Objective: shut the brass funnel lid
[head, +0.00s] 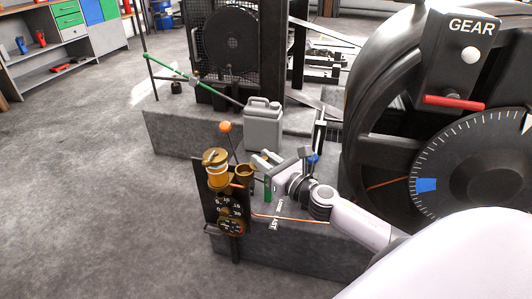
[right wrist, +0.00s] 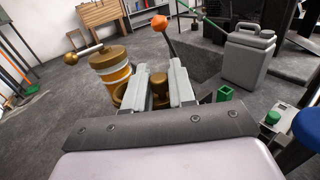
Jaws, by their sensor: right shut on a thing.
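The brass funnel (head: 243,173) stands beside a brass oiler with an amber glass jar (head: 217,175) on a dark gauge post. My right gripper (head: 262,158) is just right of the funnel. In the right wrist view, my right gripper (right wrist: 160,68) has its fingers on both sides of a small brass piece (right wrist: 159,84) and is shut on it. This piece looks like part of the funnel lid, but the lid's angle is mostly hidden. My left gripper is not in view.
An orange-ball lever (head: 225,127) rises close behind the funnel, near my fingertips in the wrist view. A grey jerrycan (head: 263,124) stands on the plinth behind. A green open tube (right wrist: 225,93) is right of my fingers. The large dark wheel (head: 365,130) stands at right.

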